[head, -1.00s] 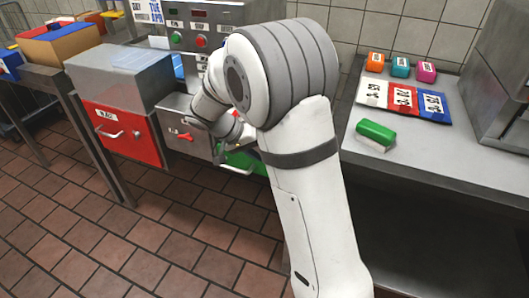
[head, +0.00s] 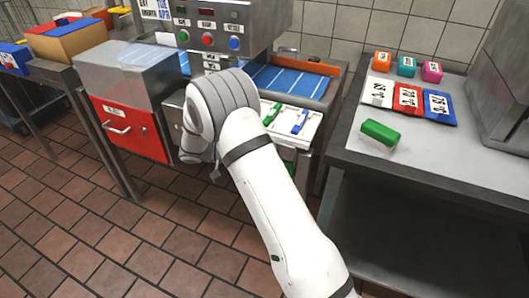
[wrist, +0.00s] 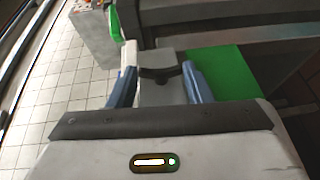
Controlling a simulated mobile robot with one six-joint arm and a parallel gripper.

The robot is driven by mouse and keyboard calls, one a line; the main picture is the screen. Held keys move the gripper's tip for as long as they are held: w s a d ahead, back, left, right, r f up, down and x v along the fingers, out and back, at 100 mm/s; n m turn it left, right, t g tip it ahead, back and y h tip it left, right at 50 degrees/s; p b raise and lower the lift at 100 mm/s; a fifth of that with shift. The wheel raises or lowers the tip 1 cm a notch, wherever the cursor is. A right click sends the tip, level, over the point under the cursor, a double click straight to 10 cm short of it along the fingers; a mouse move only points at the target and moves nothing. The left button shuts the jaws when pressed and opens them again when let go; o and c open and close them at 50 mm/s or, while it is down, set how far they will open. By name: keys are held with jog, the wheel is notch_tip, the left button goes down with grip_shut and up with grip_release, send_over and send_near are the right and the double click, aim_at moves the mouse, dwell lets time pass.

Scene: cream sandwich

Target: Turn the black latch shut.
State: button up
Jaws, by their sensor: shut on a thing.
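The black latch (wrist: 160,75) shows in the wrist view as a dark curved bar against a pale grey surface. My gripper (wrist: 160,66) has a blue-grey finger on each side of it and is shut on it. A green panel (wrist: 222,72) lies just right of the fingers. In the head view my arm hides the gripper, the latch and most of the machine's front there. I cannot tell how far the latch is turned.
A red drawer front (head: 150,130) with a handle is left of my arm. A white panel with green and blue handles (head: 300,122) is to its right. A steel table (head: 345,165) with a green-topped block (head: 380,132) stands further right. The tiled floor at left is open.

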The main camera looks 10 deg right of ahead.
jog(key=shift+f+h, duration=0.1)
jog(key=shift+h, duration=0.4)
jog(key=o, duration=1)
jog(key=shift+p+v, duration=1.25)
jog(key=shift+v, duration=2.65)
jog(key=shift+w, duration=0.15)
